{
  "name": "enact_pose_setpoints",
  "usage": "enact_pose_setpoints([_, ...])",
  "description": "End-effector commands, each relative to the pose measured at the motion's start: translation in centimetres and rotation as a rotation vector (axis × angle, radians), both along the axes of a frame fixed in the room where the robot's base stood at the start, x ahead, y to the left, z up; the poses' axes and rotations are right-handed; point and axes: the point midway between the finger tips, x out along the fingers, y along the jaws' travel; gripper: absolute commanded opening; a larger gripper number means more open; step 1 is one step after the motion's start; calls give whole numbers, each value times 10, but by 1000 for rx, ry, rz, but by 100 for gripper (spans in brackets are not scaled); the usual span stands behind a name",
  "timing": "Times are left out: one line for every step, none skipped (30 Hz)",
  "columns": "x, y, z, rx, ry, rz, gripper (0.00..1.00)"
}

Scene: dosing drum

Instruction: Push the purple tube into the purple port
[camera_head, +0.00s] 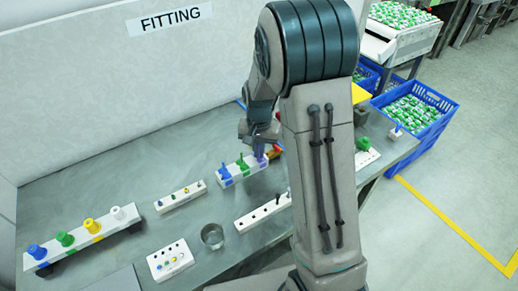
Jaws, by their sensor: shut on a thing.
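The purple tube (260,151) shows only in part, upright below my gripper (259,139). My gripper is shut on it, with the fingertips small and partly covered by my own wrist. The tube's lower end is at the right part of a white block (250,169), where a purple port (263,163) is partly visible. The tube stands over or in this port; I cannot tell how deep it sits. The same block has a blue piece (224,171) and a green piece (242,161) to the left.
An orange-red piece (275,151) is close to the right of the tube. A white rack (90,240) with coloured pieces, a small white strip (182,196), a white panel (170,261) and a metal cup (212,236) stand on the grey bench. My arm hides the bench's middle right.

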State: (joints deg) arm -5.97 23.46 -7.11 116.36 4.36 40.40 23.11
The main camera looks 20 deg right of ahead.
Motion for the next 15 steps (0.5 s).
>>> enact_pose_setpoints([0,0,0,0,1,0,0])
enact_pose_setpoints([0,0,0,0,1,0,0])
enact_pose_setpoints([0,0,0,0,1,0,14])
enact_pose_setpoints([0,0,0,0,1,0,22])
enact_pose_setpoints([0,0,0,0,1,0,30])
enact_pose_setpoints([0,0,0,0,1,0,31])
enact_pose_setpoints([0,0,0,0,1,0,31])
enact_pose_setpoints([0,0,0,0,1,0,31])
enact_pose_setpoints([0,0,0,0,1,0,31])
enact_pose_setpoints([0,0,0,0,1,0,31])
enact_pose_setpoints([0,0,0,0,1,0,31])
enact_pose_setpoints([0,0,0,0,1,0,31])
enact_pose_setpoints([0,0,0,0,0,0,31])
enact_pose_setpoints([0,0,1,0,0,0,31])
enact_pose_setpoints([0,0,3,0,-1,0,31])
